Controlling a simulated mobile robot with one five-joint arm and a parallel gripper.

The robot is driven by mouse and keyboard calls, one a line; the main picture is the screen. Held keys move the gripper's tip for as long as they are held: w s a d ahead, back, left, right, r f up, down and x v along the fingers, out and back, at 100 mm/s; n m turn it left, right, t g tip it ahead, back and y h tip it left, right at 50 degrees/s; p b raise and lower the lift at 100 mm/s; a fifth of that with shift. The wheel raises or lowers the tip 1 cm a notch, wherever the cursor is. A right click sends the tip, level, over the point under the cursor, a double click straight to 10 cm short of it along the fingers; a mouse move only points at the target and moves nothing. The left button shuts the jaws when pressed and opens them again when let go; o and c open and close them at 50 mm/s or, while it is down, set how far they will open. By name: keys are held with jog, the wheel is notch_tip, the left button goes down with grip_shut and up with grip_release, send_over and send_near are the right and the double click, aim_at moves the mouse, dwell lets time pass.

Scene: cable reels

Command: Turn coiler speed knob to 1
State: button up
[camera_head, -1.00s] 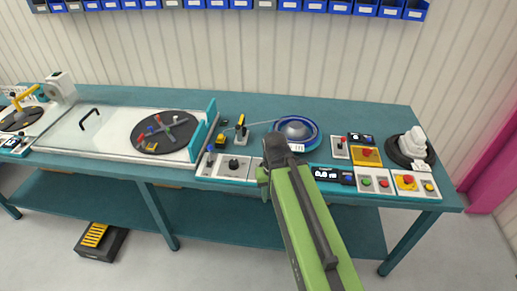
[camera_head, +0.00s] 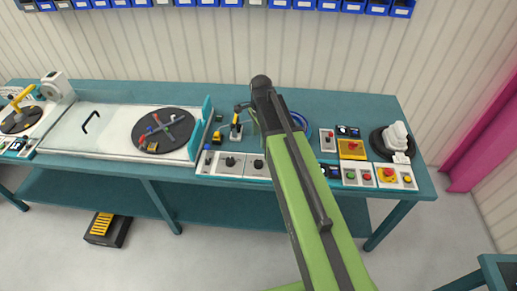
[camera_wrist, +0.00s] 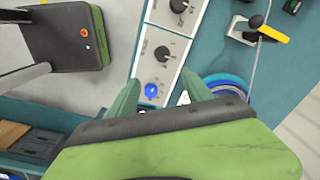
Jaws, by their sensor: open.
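In the wrist view, a row of white control panels shows a black knob (camera_wrist: 161,54), another black knob (camera_wrist: 178,5) and a round blue control (camera_wrist: 151,90). I cannot read which is the coiler speed knob. The head view shows two black knobs on these panels, a left one (camera_head: 230,161) and a right one (camera_head: 258,164); my arm hides the panels just right of them. My gripper (camera_wrist: 160,78) is open and empty, its green fingers apart over the blue control end of the row. The head view hides the fingers behind my arm.
The blue-rimmed reel (camera_head: 300,121) is partly behind my arm. A yellow-handled lever (camera_wrist: 270,32) stands beside the panels. Left is a dark turntable (camera_head: 163,130); right are a yellow box (camera_head: 352,149), button panels (camera_head: 357,176) and a white-topped spool (camera_head: 396,138).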

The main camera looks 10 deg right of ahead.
jog(key=m, duration=0.1)
jog(key=b, duration=1.8)
send_near(259, 162)
notch_tip(259, 162, down, 9)
jog(key=shift+w+f, duration=0.1)
jog(key=shift+w, duration=0.05)
grip_shut()
